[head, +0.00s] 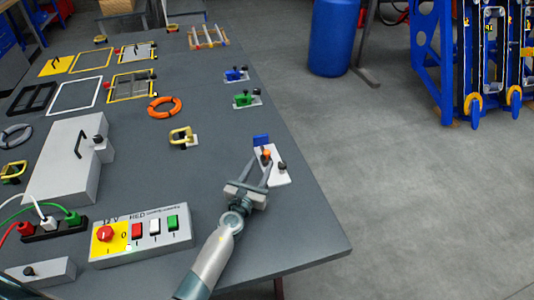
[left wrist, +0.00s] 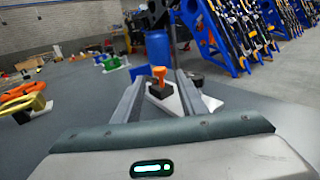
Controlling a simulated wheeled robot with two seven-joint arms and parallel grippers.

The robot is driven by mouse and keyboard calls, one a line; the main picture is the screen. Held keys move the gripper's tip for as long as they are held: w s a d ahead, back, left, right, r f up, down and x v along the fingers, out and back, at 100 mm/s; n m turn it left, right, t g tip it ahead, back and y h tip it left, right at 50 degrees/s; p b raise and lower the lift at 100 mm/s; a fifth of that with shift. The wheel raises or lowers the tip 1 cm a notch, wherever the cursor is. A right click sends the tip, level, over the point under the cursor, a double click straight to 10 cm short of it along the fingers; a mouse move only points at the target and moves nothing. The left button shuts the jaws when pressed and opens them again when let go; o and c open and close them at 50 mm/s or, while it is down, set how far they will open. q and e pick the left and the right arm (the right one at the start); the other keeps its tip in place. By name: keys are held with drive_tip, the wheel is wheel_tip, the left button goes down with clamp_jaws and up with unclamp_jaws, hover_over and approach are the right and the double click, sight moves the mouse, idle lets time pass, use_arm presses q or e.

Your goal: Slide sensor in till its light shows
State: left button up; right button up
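A small white plate (head: 278,175) lies near the right edge of the grey table, with a blue upright block (head: 261,140) at its far end and a black knob (head: 283,167) on it. An orange-topped piece (head: 266,155), apparently the sensor, stands at this plate; in the left wrist view its orange top (left wrist: 159,72) sits on a black block (left wrist: 159,88). My left gripper (head: 263,160) is open, its fingers on either side of this piece, with gaps visible in the left wrist view. No lit sensor light can be made out. My right gripper is not in view.
A control box (head: 142,236) with red, white and green switches stands left of my left arm. A large grey box (head: 65,165) is farther left. Green (head: 246,99) and blue (head: 236,75) fixtures and an orange ring (head: 164,107) lie beyond. The table right of the plate is clear.

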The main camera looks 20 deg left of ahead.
sight(266, 155)
use_arm(q)
drive_tip(key=shift+w+d+b, duration=0.1)
drive_tip(key=shift+w+b, duration=0.55)
drive_tip(key=shift+w, duration=2.95)
drive_tip(key=shift+c, duration=0.3)
